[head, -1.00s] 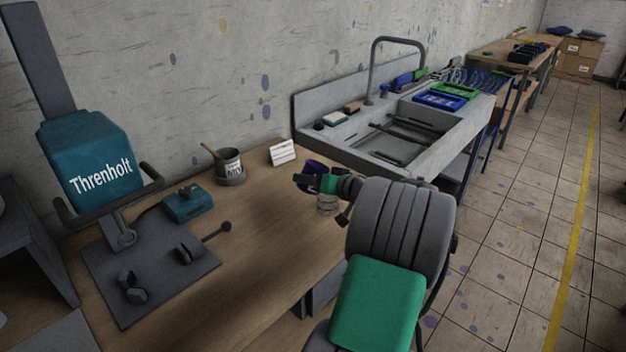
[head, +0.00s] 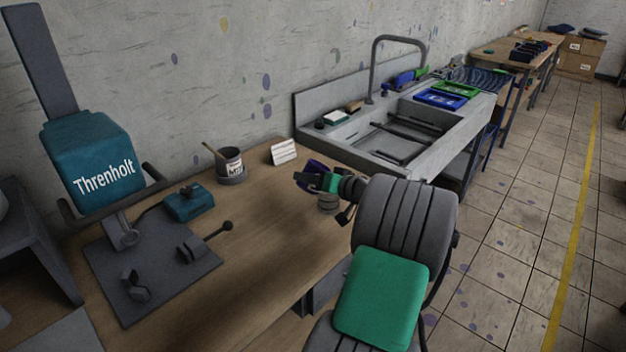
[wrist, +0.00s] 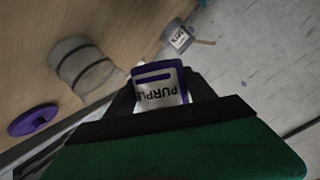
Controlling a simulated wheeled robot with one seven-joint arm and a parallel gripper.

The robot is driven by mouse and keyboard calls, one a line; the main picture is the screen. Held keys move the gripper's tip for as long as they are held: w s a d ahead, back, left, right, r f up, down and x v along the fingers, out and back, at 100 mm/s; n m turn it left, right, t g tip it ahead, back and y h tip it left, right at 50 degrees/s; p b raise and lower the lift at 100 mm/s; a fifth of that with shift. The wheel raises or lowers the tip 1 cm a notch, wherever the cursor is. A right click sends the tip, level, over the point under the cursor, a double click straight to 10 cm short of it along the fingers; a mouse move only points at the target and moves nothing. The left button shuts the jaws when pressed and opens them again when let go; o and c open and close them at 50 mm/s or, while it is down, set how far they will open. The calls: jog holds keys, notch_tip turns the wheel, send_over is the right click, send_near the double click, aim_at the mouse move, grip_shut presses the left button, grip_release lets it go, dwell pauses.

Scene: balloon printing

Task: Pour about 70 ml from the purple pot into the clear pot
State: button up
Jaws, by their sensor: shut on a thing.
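The purple pot (head: 316,166), with a white label reading PURPLE (wrist: 158,88) in the wrist view, is between the jaws of my gripper (head: 320,181). My gripper is shut on it and holds it above the table, tilted. The clear pot (head: 328,204) stands on the table just below my gripper, partly hidden in the head view. In the wrist view the clear pot (wrist: 84,64) is left of the purple pot, apart from it. A purple lid (wrist: 33,119) lies near the clear pot. I cannot see any liquid flowing.
A grey tin with a brush (head: 231,165) and a white card (head: 284,151) stand at the back of the wooden table (head: 255,235). A teal printing press (head: 95,165) is on the left. A sink unit (head: 345,145) stands beyond. The table's front middle is clear.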

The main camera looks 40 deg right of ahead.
jog(key=shift+a+r+m+t+y+p, duration=0.15)
jog(key=shift+m+t+y+p, duration=0.2)
jog(key=shift+m+p, duration=0.3)
dwell(0.5)
jog(key=shift+m+t+y+p, duration=0.35)
jog(key=shift+m+y, duration=0.3)
jog(key=shift+m, duration=0.5)
dwell(2.2)
jog(key=shift+f+n+h+b, duration=0.3)
jog(key=shift+n+b, duration=0.4)
jog(key=shift+b, duration=0.2)
jog(key=shift+r+n+g+h, duration=0.25)
jog(key=shift+n+g+h, duration=0.05)
jog(key=shift+g, duration=0.1)
